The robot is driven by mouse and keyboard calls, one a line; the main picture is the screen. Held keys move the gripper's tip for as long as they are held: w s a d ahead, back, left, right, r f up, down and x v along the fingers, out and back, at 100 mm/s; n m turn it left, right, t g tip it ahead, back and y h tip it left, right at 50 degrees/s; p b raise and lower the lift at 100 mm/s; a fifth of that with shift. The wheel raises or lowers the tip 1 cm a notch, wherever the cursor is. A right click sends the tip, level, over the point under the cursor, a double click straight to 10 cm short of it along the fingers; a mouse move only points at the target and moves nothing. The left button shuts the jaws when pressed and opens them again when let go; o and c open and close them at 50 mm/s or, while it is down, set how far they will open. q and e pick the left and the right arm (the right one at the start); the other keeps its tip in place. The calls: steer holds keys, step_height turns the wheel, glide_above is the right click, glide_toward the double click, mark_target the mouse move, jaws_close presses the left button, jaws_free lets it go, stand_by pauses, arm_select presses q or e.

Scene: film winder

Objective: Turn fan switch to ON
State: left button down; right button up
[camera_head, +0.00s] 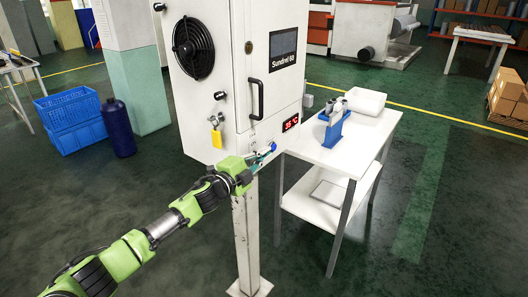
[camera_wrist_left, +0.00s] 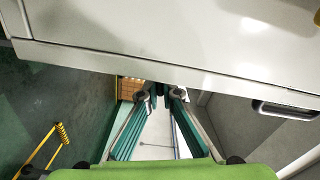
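A white control cabinet (camera_head: 222,110) stands on a post, with a round black fan (camera_head: 193,48) on its left face. A small blue part (camera_head: 273,147) shows at the lower front of the cabinet, left of the red temperature display; I cannot tell for sure whether it is the fan switch. My left gripper (camera_head: 266,155) is at this blue part; whether they touch is unclear. In the left wrist view the gripper's teal fingers (camera_wrist_left: 160,91) run together to nearly meeting tips below the cabinet's pale edge (camera_wrist_left: 150,66), with nothing seen held. My right gripper is not in view.
The red display (camera_head: 291,124) and a black door handle (camera_head: 257,98) are on the cabinet's front. A yellow padlock (camera_head: 216,138) hangs on its left face. A white table (camera_head: 335,158) with a blue device (camera_head: 333,127) stands close on the right. Green floor is open in front.

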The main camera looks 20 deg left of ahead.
arm_select(q)
steer(key=shift+a+r+n+p, duration=0.1)
steer(key=shift+r+n+p, duration=0.15)
steer(key=shift+n+p, duration=0.4)
steer(key=shift+n, duration=0.35)
steer(key=c, duration=2.2)
jaws_free()
steer(key=shift+c, duration=0.2)
steer(key=v, duration=1.2)
